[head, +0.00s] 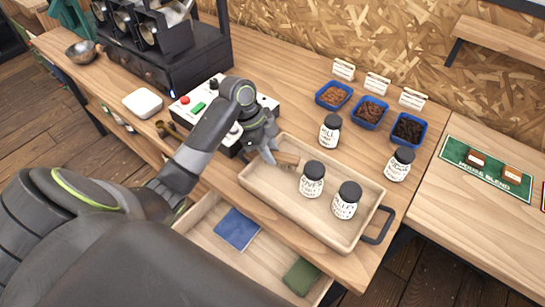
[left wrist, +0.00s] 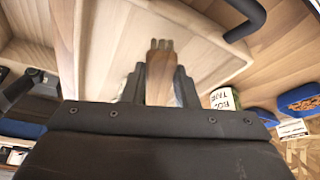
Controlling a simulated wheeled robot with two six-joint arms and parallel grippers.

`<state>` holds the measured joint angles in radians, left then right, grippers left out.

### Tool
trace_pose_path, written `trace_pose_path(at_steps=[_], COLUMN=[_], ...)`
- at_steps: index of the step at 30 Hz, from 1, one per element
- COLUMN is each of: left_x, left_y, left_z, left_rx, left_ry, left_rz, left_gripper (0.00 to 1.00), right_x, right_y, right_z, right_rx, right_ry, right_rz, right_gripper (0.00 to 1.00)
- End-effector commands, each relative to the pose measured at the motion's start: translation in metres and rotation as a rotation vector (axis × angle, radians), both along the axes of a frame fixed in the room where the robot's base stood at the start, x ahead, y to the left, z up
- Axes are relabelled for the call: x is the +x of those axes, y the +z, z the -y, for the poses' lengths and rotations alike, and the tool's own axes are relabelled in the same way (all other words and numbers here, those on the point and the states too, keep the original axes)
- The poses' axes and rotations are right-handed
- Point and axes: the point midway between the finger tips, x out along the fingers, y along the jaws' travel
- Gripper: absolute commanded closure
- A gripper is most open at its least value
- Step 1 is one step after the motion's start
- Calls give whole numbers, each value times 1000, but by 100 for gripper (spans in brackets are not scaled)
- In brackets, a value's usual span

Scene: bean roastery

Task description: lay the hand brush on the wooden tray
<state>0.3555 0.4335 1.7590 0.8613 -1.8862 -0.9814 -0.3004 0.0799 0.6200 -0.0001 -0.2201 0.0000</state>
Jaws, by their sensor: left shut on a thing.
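The wooden tray (head: 262,187) lies on the workbench with two dark-lidded jars standing in it. My left gripper (head: 270,154) is over the tray's far left end. It is shut on the hand brush (head: 288,159), whose brown wooden part sticks out to the right of the fingers. In the left wrist view the brush (left wrist: 158,72) sits between the two dark fingers (left wrist: 159,88), over pale wood. I cannot tell whether the brush touches the tray floor. The fingers hide part of it. My right gripper is not in view.
The jars in the tray (head: 312,180) (head: 346,200) stand right of the brush. More jars (head: 330,131) (head: 399,164) and blue bean bins (head: 370,112) are behind the tray. A button box (head: 194,108) is at left. An open drawer (head: 262,261) is below.

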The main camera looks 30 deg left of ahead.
Motion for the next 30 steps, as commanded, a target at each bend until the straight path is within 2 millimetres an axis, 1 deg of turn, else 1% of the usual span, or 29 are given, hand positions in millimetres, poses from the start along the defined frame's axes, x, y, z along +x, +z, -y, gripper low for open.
trace_pose_path(at_steps=[3, 6, 16, 17, 21, 22, 30], left_x=[-1, -1, 0, 0, 0, 0, 0], left_y=[-18, -29, -33, -33, -32, -32, -31], left_z=[0, 0, 0, 0, 0, 0, 0], left_rx=[-3, -1, 0, 0, 0, 0, 1], left_ry=[2, 1, 1, 1, 1, 1, 1], left_rz=[-6, -3, -1, -1, -1, 0, -1], left_gripper=[96, 96, 96, 72, 54, 52, 52], right_x=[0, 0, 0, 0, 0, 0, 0], right_y=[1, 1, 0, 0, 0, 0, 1], right_z=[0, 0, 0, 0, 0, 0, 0], right_rx=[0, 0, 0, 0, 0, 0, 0], right_ry=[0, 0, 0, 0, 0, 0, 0], right_rz=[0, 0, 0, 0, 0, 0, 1], right_gripper=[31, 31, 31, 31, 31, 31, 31])
